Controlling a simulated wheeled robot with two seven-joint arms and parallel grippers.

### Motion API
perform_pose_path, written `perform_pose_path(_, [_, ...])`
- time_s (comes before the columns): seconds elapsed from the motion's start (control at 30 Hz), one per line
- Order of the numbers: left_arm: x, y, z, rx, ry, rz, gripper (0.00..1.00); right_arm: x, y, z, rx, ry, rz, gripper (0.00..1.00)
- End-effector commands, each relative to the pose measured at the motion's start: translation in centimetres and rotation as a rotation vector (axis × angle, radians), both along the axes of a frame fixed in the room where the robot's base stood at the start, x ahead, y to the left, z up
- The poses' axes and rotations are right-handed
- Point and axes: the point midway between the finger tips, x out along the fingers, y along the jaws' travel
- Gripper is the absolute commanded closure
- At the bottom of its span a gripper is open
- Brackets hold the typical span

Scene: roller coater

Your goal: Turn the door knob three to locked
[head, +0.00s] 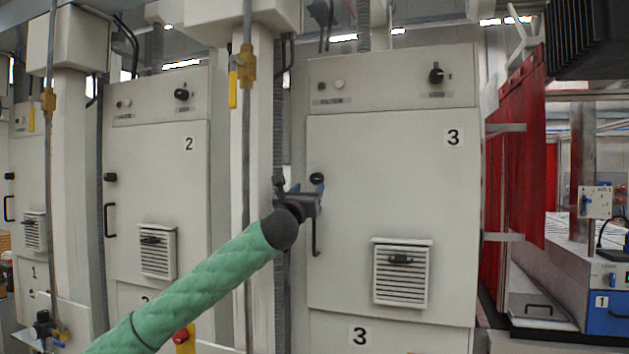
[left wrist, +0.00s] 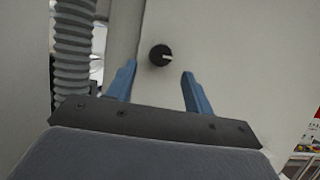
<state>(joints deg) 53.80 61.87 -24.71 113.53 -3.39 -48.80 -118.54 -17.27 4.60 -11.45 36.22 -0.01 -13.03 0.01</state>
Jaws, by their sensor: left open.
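Door knob three (head: 316,178) is a small round black knob at the upper left edge of the beige cabinet door marked 3 (head: 390,200). In the left wrist view the knob (left wrist: 160,55) shows a pale pointer mark directed to the right. In the left wrist view the open fingers (left wrist: 157,88) stand either side of the knob's line, with the knob a little beyond the tips and not visibly touched. My right gripper is not in view.
A black door handle (head: 316,238) hangs just below the knob. A grey corrugated hose (left wrist: 75,50) runs left of the door. Cabinet 2 (head: 160,190) stands to the left, and a red curtain (head: 515,160) hangs to the right.

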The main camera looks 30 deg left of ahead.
Motion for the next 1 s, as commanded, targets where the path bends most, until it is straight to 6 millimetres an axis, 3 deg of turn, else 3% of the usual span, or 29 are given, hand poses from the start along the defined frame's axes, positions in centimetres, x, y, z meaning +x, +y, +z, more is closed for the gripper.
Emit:
perform_pose_path(0.03, [0.6,0.1,0.7,-0.001,0.001,0.0,0.48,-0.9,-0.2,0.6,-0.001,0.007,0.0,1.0])
perform_pose_path(0.4, [4.5,1.1,2.2,-0.002,0.001,-0.001,0.48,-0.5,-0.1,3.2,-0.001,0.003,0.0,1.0])
perform_pose_path(0.8, [5.1,1.2,2.1,-0.001,0.0,-0.001,0.48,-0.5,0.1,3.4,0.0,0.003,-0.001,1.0])
perform_pose_path(0.83, [5.1,1.2,2.1,-0.001,0.0,-0.001,0.5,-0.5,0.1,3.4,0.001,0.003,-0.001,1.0])
perform_pose_path(1.0, [5.1,1.2,2.1,-0.001,0.001,-0.001,0.83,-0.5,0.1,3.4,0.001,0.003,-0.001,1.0])
